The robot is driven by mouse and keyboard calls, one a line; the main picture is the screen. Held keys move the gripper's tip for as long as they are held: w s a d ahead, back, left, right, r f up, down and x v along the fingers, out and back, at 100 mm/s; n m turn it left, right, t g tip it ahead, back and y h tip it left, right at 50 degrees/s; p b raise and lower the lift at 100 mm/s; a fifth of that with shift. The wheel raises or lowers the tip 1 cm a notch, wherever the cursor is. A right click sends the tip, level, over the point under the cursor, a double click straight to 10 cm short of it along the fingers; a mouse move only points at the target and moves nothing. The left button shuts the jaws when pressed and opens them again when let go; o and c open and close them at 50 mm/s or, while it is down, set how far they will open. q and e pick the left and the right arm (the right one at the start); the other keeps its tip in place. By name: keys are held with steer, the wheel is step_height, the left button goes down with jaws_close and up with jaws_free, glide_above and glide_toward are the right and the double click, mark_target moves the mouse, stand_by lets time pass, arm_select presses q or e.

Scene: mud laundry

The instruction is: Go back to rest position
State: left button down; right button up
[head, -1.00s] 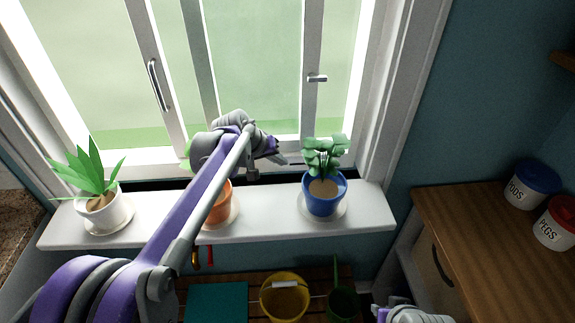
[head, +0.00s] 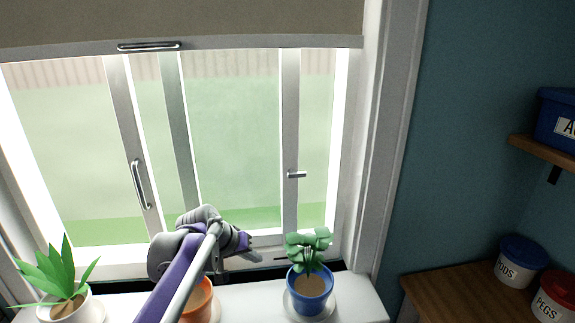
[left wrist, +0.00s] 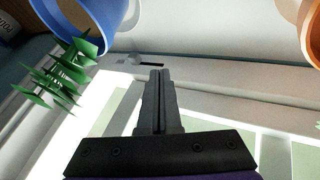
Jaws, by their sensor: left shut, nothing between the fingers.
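My left arm reaches in from the bottom of the head view, and my left gripper (head: 248,248) hangs over the windowsill in front of the window. It is left of the blue pot (head: 310,288) and above the orange pot (head: 203,302), which the arm partly hides. In the left wrist view the fingers (left wrist: 158,100) are shut together with nothing between them. The blue pot (left wrist: 92,22) is at upper left there, and an edge of the orange pot (left wrist: 310,28) is at upper right. My right gripper is not in view.
A white pot (head: 75,308) with a spiky plant stands on the left of the windowsill (head: 350,300). The window has a handle (head: 140,185) and a blind (head: 250,20) above. A wooden counter (head: 440,300) at right bears a blue-lidded tub (head: 518,265) and a red-lidded tub (head: 555,298).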

arm_select(q)
steer(key=s+a+f+y, duration=0.1)
steer(key=s+f, duration=0.3)
steer(key=s, duration=0.6)
steer(key=s+a+f+y, duration=0.2)
steer(key=s+a+f, duration=0.1)
steer(key=s, duration=0.7)
steer(key=s+a+f+m+y, duration=0.1)
steer(key=s+f, duration=0.4)
steer(key=s, duration=0.6)
steer(key=shift+a+f+y, duration=0.3)
steer(key=shift+a+f, duration=0.05)
steer(key=shift+a, duration=0.25)
steer(key=shift+s, duration=0.1)
